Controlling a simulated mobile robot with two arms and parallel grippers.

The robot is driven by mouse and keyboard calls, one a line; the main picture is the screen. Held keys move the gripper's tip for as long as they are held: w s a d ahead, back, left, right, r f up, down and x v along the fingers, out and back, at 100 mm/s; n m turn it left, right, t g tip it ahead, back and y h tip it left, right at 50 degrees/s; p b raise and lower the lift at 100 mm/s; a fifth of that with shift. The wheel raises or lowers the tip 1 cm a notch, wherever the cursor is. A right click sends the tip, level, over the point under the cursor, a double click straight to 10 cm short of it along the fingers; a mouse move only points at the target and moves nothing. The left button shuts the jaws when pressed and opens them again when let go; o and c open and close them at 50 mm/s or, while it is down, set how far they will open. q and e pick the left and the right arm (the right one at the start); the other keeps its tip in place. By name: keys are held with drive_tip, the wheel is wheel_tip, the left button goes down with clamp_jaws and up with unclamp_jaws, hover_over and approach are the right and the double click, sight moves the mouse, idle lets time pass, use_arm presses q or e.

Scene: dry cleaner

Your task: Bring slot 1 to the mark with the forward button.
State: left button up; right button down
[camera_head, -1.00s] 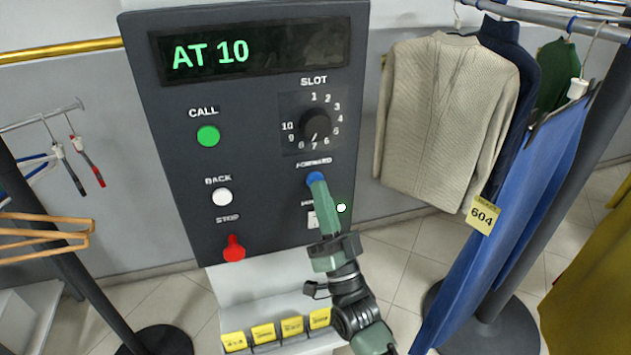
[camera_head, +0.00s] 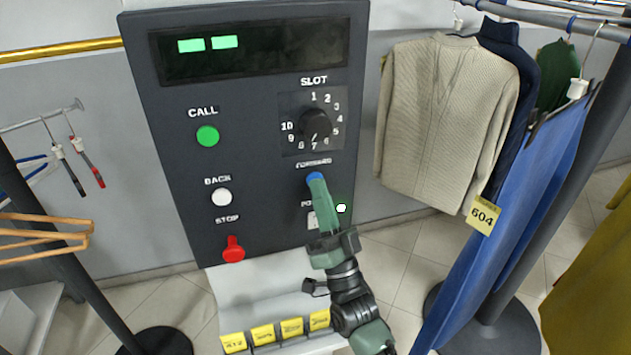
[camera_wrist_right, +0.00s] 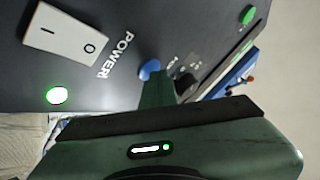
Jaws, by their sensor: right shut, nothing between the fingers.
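The dark control panel (camera_head: 262,200) stands in the middle of the head view. Its display (camera_head: 250,50) shows two green blocks at the left and no readable text. The blue forward button (camera_head: 314,177) sits under the slot dial (camera_head: 316,124), whose pointer is toward the lower numbers near 7. My right gripper (camera_head: 317,183) is shut and empty, its tip at the button's lower edge, partly covering it. In the right wrist view the blue button (camera_wrist_right: 149,69) shows at the fingertips (camera_wrist_right: 157,80); I cannot tell whether it is pressed in. My left gripper is not in view.
The panel also has a green call button (camera_head: 208,136), a white back button (camera_head: 222,197) and a red stop control (camera_head: 234,250). Yellow tags (camera_head: 263,335) line the ledge below. A beige sweater (camera_head: 445,125) and blue garment (camera_head: 510,220) hang close at right.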

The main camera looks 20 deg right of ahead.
idle(0.4)
drive_tip(key=shift+s+p, duration=0.3)
drive_tip(key=shift+s, duration=0.55)
drive_tip(key=s+p, duration=0.1)
drive_tip(key=s, duration=0.4)
drive_tip(key=shift+p, duration=0.3)
drive_tip(key=shift+w+f, duration=0.1)
